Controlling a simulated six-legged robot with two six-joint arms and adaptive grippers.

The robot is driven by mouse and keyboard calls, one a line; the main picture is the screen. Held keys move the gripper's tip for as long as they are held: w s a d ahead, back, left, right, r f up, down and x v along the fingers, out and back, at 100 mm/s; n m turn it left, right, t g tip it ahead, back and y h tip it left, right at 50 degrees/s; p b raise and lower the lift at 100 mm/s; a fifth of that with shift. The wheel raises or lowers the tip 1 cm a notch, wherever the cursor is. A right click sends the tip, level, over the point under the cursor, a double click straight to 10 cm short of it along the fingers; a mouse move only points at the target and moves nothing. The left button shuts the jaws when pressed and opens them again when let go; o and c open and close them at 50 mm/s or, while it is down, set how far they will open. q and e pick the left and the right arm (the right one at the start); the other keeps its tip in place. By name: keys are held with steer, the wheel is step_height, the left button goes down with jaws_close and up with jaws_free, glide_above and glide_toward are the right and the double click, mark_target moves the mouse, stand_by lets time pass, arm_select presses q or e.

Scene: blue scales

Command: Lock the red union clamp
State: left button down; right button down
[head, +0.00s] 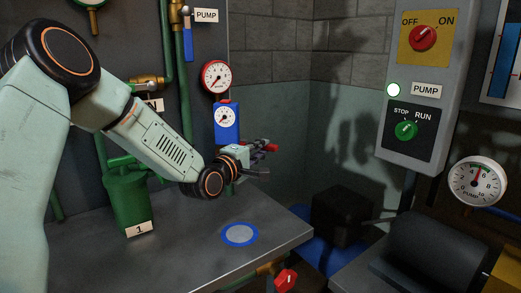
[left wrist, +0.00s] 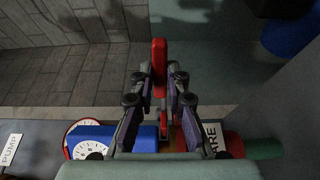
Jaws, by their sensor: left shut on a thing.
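My left gripper (head: 258,160) reaches past the blue gauge body and points right. In the left wrist view its two fingers (left wrist: 159,82) are closed around a red bar (left wrist: 159,58), which looks like the handle of the red union clamp. The bar stands up between the fingertips and runs down toward the palm. In the head view a small red end (head: 272,148) shows at the fingertips. The rest of the clamp and its union are hidden behind the gripper, so I cannot tell how the handle sits. My right gripper is in neither view.
A blue gauge body (head: 226,134) and red-rimmed gauge (head: 215,76) stand close behind the gripper. A green canister (head: 124,206) stands on the grey bench (head: 190,250), left of a blue-ringed disc (head: 240,234). A pump switch box (head: 416,88) is at right. A red valve handle (head: 286,280) is below the bench edge.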

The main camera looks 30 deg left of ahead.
arm_select(q)
steer(key=c, duration=1.3)
jaws_free()
steer(key=shift+d, duration=0.1)
steer(key=shift+s, duration=0.1)
steer(key=shift+s, duration=3.65)
